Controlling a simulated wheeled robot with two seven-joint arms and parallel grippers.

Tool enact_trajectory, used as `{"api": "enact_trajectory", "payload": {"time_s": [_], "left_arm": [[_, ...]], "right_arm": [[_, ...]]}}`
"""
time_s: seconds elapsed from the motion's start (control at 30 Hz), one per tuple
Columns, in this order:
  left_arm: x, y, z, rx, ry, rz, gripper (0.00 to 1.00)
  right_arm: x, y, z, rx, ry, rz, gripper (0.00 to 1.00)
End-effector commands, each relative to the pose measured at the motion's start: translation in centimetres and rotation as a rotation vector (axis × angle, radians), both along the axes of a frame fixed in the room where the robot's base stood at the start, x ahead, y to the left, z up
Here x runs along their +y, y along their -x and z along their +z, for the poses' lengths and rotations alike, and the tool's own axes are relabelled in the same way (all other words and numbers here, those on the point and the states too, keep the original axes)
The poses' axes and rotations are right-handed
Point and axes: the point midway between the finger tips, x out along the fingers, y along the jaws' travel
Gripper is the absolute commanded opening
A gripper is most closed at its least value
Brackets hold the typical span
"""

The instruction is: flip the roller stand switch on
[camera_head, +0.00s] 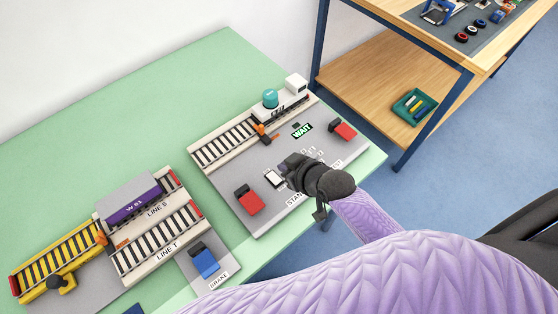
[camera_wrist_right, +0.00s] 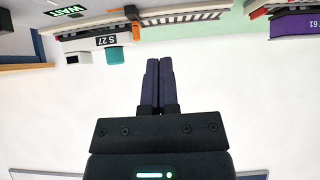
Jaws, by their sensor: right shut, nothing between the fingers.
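The roller stand (camera_head: 253,205) is a grey board at the right end of the green table, with a rail strip and a label partly hidden by my arm. A small white plate with a dark edge (camera_head: 273,179), perhaps the switch, lies just left of my right gripper (camera_head: 287,166). I cannot tell its position or whether the gripper touches it. My right gripper is shut and empty over the board; its fingers (camera_wrist_right: 158,86) are together in the right wrist view. A green WAIT sign (camera_head: 302,130) is lit. My left gripper is not in view.
Red blocks (camera_head: 249,200) (camera_head: 343,131) sit on the board. A white engine with a teal dome (camera_head: 270,98) stands on its rails. Left are a purple wagon (camera_head: 133,206), a blue brake block (camera_head: 204,262) and a yellow track (camera_head: 57,262). A wooden shelf table (camera_head: 375,75) stands behind right.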

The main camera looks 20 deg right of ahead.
Motion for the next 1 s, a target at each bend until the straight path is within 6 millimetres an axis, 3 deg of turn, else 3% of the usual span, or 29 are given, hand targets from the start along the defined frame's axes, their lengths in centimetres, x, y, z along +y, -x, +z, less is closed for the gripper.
{"api": "enact_trajectory", "payload": {"time_s": [0.03,0.23,0.8,0.87,1.0], "left_arm": [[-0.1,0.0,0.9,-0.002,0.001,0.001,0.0],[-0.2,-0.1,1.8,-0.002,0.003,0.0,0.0],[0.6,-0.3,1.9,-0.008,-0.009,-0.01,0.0],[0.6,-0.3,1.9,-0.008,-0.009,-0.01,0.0],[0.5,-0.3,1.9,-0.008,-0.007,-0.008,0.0]], "right_arm": [[-0.2,0.6,1.3,0.0,0.001,0.0,0.0],[-0.8,2.2,3.1,0.001,0.0,0.0,0.0],[-0.8,2.6,3.4,0.005,0.0,-0.001,0.0],[-0.4,3.2,3.5,0.031,0.005,0.003,0.0],[0.7,6.7,4.2,0.175,0.046,-0.001,0.0]]}}
